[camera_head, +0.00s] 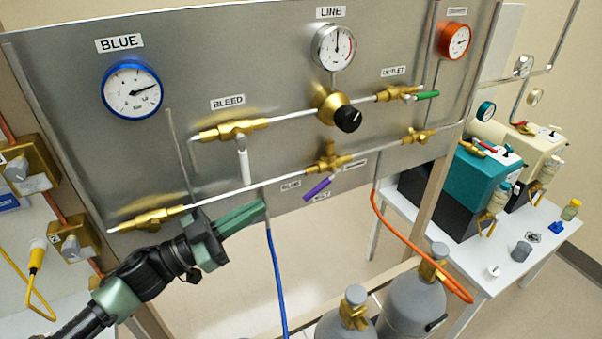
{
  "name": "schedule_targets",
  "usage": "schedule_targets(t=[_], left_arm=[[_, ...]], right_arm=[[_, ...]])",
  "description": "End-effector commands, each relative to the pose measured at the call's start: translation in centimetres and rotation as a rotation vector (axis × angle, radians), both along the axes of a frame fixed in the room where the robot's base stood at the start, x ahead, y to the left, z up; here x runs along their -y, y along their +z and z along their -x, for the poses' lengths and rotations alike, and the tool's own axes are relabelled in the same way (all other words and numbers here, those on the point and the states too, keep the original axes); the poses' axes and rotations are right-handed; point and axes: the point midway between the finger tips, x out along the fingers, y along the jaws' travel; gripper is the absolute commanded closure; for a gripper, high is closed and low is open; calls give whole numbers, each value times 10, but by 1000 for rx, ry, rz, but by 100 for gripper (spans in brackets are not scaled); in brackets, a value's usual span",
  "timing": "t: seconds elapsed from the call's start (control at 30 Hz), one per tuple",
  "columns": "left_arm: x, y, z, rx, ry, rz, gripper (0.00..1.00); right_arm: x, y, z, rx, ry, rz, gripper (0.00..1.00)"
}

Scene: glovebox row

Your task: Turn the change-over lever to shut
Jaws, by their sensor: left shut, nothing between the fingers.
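The change-over lever (318,189) is a purple handle below a brass valve (329,159) at the lower middle of the grey panel (270,60). It slants down and to the left, its tip between a small label reading BLUE (290,185) and another small label (321,196) too small to read surely. A third small label (354,165) is to the right of the valve. My left gripper (262,208), with green fingers, is shut and empty in front of the panel's lower edge, left of the lever and apart from it. My right gripper is not in view.
A blue hose (272,270) hangs just right of my left fingertips. The white bleed handle (243,160) hangs above my gripper. A green outlet handle (427,95) is at upper right.

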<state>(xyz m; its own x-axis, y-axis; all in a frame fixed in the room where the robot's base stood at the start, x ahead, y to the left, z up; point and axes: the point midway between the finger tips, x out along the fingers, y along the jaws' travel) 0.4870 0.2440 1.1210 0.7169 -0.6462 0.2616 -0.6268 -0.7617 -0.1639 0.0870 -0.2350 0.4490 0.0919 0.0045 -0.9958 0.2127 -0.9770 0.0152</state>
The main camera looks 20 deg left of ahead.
Motion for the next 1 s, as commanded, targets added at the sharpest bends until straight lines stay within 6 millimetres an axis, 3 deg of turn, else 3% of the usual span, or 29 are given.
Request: schedule_targets(t=[0.27,0.63,0.8,1.0], left_arm=[[16,12,-17,3,2,-12,100],[66,33,-74,1,3,-10,100],[69,3,-85,-4,5,-9,100],[72,-7,-90,-1,3,-12,100]], right_arm=[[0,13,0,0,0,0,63],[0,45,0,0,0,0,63],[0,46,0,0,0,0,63],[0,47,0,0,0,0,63]])
